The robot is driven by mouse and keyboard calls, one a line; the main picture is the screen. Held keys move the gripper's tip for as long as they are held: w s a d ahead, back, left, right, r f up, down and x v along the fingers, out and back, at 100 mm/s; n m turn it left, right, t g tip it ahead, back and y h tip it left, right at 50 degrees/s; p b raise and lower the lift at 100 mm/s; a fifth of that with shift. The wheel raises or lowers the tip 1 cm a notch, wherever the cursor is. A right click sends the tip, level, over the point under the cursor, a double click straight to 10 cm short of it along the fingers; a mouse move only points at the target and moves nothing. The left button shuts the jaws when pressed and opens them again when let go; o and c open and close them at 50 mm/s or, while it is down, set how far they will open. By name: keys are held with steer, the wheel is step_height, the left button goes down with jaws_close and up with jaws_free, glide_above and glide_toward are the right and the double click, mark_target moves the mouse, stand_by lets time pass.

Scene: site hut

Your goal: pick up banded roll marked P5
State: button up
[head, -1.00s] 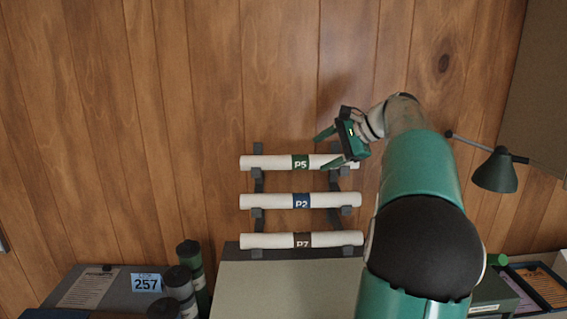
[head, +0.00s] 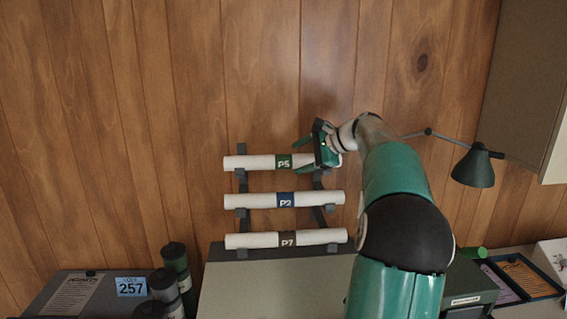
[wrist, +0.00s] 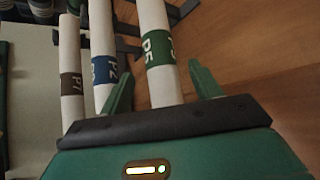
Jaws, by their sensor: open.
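The roll marked P5 (head: 255,163) is white with a green band and lies on the top tier of a dark wall rack. In the wrist view the P5 roll (wrist: 152,20) runs between my two open fingers. My gripper (head: 305,155) is at the right part of this roll, just right of its band, and hides some of it.
The blue-banded P2 roll (head: 255,200) and brown-banded P7 roll (head: 255,241) lie on the tiers below. In the wrist view, P2 (wrist: 102,40) is close beside one finger. A green lamp (head: 473,168) stands right. Dark tubes (head: 175,262) stand lower left.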

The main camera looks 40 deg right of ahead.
mark_target(294, 158)
steer(key=shift+x, duration=1.65)
steer(key=c, duration=1.1)
steer(key=shift+r, duration=0.1)
